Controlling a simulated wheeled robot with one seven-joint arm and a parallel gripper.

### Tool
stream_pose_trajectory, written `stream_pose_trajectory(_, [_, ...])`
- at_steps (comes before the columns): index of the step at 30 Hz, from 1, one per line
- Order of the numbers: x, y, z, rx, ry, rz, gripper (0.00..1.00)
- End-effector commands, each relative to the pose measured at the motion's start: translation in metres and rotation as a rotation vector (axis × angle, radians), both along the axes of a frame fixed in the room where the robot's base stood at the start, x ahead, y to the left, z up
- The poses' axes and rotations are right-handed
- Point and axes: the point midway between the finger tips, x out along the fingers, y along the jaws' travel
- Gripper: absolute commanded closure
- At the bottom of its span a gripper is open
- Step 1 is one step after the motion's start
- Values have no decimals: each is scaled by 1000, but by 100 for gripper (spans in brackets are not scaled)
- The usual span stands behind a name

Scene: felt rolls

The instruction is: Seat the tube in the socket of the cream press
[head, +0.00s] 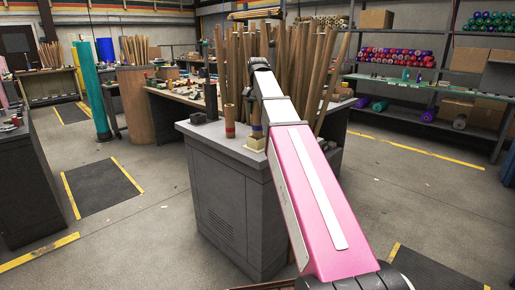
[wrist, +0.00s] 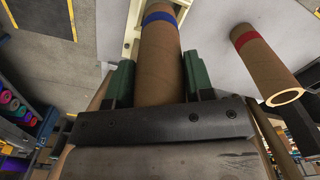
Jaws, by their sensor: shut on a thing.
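The brown cardboard tube with a blue band (wrist: 160,45) is between the green pads of my gripper (wrist: 160,72), which is shut on it. In the head view the blue-banded tube (head: 257,131) stands about upright over the cream press (head: 256,143), partly hidden by my arm. The cream press also shows in the wrist view (wrist: 131,28), beside and behind the tube's far end. That end runs to the top edge of the wrist view, so I cannot tell whether it is inside the socket.
A second tube with a red band (head: 230,121) stands left of the press on the grey cabinet (head: 212,132); it also shows in the wrist view (wrist: 265,62). A dark small block (head: 198,118) lies at the left. Many tall brown tubes (head: 300,65) stand close behind.

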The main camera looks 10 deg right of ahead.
Motion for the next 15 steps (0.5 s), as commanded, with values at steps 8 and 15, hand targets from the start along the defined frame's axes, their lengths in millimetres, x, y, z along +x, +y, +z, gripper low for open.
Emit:
stream_pose_trajectory(8, [0, 0, -3, 0, 0, 0, 82])
stream_pose_trajectory(15, [0, 0, -6, 0, 0, 0, 82])
